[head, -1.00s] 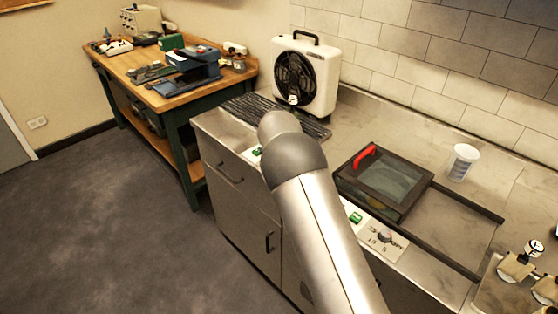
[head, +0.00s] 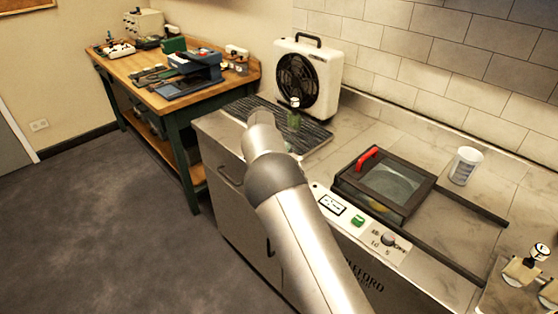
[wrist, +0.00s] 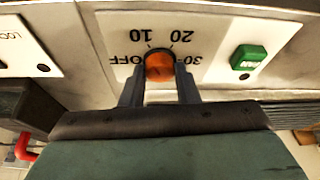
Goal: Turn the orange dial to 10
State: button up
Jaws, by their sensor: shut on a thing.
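The orange dial (wrist: 160,63) shows in the wrist view on a white panel, which appears upside down. OFF, 10, 20 and 30 are printed around the dial. My gripper (wrist: 160,72) is shut on the dial, with one finger on each side of it. I cannot clearly make out which mark the dial points to. In the head view my own arm hides the orange dial and the gripper's fingers.
A green button (wrist: 248,58) sits beside the dial on the panel. A lidded box (head: 386,190), a white cup (head: 465,166) and a fan (head: 306,80) stand on the counter (head: 435,140).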

dwell(0.3)
jog(key=o, duration=1)
jog(key=shift+c, duration=0.2)
jog(key=b+v, duration=0.2)
jog(key=v, duration=1.5)
jog(key=shift+r, duration=0.25)
jog(key=shift+d, duration=0.1)
